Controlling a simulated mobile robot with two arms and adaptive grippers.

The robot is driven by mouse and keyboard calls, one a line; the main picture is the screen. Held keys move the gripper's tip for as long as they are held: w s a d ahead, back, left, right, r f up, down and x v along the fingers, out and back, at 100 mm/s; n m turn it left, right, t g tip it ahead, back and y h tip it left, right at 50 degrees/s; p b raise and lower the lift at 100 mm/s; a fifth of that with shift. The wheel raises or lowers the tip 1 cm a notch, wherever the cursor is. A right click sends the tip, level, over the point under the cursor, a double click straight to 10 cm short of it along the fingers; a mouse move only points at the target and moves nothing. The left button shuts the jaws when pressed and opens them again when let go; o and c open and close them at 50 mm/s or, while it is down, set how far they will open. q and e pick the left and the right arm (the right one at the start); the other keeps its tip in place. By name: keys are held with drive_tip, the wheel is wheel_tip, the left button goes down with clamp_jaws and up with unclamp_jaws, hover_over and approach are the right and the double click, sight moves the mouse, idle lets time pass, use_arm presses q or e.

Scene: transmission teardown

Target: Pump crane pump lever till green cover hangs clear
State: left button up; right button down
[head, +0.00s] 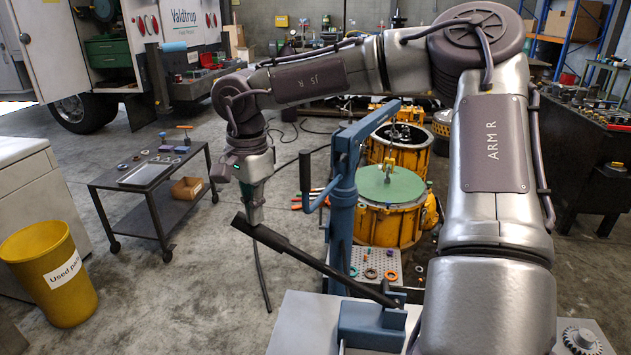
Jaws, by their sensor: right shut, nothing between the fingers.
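The pump lever (325,266) is a long dark bar. It slants from its raised, thicker end at left down to a blue pump block (362,318) at the crane's base. My right gripper (254,219) points down at the lever's raised end. It is shut with nothing between its fingers and appears to touch the lever from above or behind. The blue crane mast (341,222) stands behind the lever. The round green cover (397,186) is at the top of a yellow housing (384,226). I cannot tell whether a gap separates them. My left gripper is out of view.
A dark wheeled cart (150,185) with small parts stands at left. A yellow used-parts bin (52,272) is at lower left. Another open yellow housing (400,147) stands behind the covered one. A parts board (372,262) lies near the mast. Floor between cart and crane is mostly clear.

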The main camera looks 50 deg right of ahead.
use_arm(q)
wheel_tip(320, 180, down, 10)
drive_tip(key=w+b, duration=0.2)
drive_tip(key=b, duration=0.8)
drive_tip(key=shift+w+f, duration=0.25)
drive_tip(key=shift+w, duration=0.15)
use_arm(e)
drive_tip(key=w+a+f, duration=0.1)
drive_tip(key=w+f, duration=0.1)
drive_tip(key=f, duration=0.6)
drive_tip(key=w+a+f, duration=0.1)
drive_tip(key=w+f, duration=0.1)
drive_tip(key=f, duration=0.5)
drive_tip(key=shift+w+f, duration=0.2)
drive_tip(key=shift+f, duration=0.2)
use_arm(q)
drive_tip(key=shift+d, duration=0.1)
